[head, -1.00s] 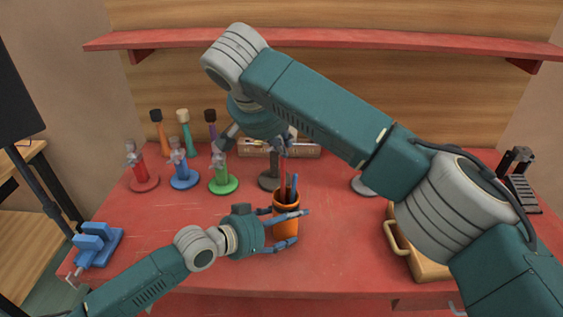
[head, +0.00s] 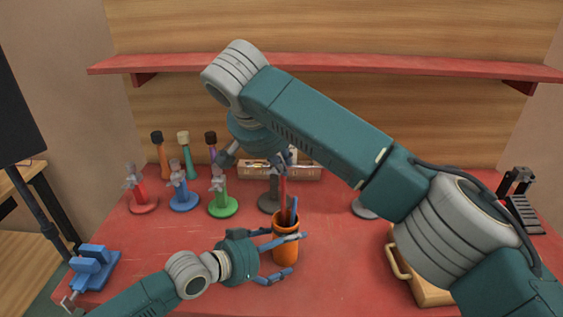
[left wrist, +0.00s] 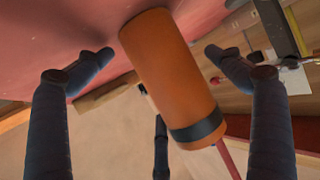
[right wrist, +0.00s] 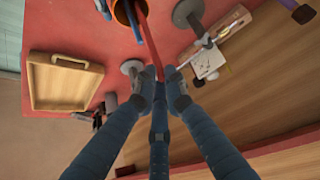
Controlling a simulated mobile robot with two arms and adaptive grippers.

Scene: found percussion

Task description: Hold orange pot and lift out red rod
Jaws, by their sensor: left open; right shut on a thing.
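The orange pot (head: 285,246) stands upright on the red table. It also shows large in the left wrist view (left wrist: 168,70), with a dark band near its rim. My left gripper (head: 294,255) is open, with its fingers on either side of the pot; gaps show in the left wrist view. The red rod (head: 282,188) rises from the pot, its lower end hidden inside. My right gripper (head: 282,163) is above the pot, shut on the rod's upper part. The rod runs from the pot to the fingers in the right wrist view (right wrist: 151,42).
A blue rod (head: 294,208) is also in the pot. Red, blue and green stands (head: 222,207) are at the back left. A blue vise (head: 93,268) is at the left edge. A wooden tray (head: 422,282) lies to the right. A red shelf (head: 330,65) spans the wall.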

